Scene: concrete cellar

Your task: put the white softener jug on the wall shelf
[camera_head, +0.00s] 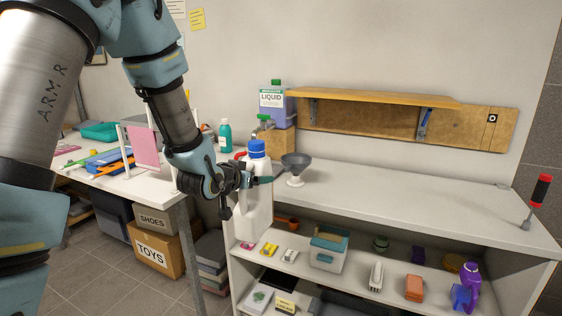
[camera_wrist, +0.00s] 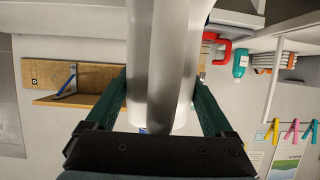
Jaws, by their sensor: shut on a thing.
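The white softener jug (camera_head: 254,212) with a blue cap is upright in my gripper (camera_head: 262,181), in front of the cabinet's left front corner. My gripper is shut on it. In the wrist view the jug (camera_wrist: 160,70) fills the space between the two dark green fingers and hides what is behind it. The wooden wall shelf (camera_head: 370,96) is on the wall at the back right, above the counter, held by metal brackets. Its visible top is bare. The shelf also shows at the left of the wrist view (camera_wrist: 50,101), apart from the jug.
The white counter (camera_head: 400,205) below the shelf carries a grey funnel (camera_head: 295,162) and a red-handled tool (camera_head: 539,196). A liquid jug (camera_head: 273,100) stands on a wooden box left of the shelf. A teal bottle (camera_head: 225,135) is near it. The counter's middle is clear.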

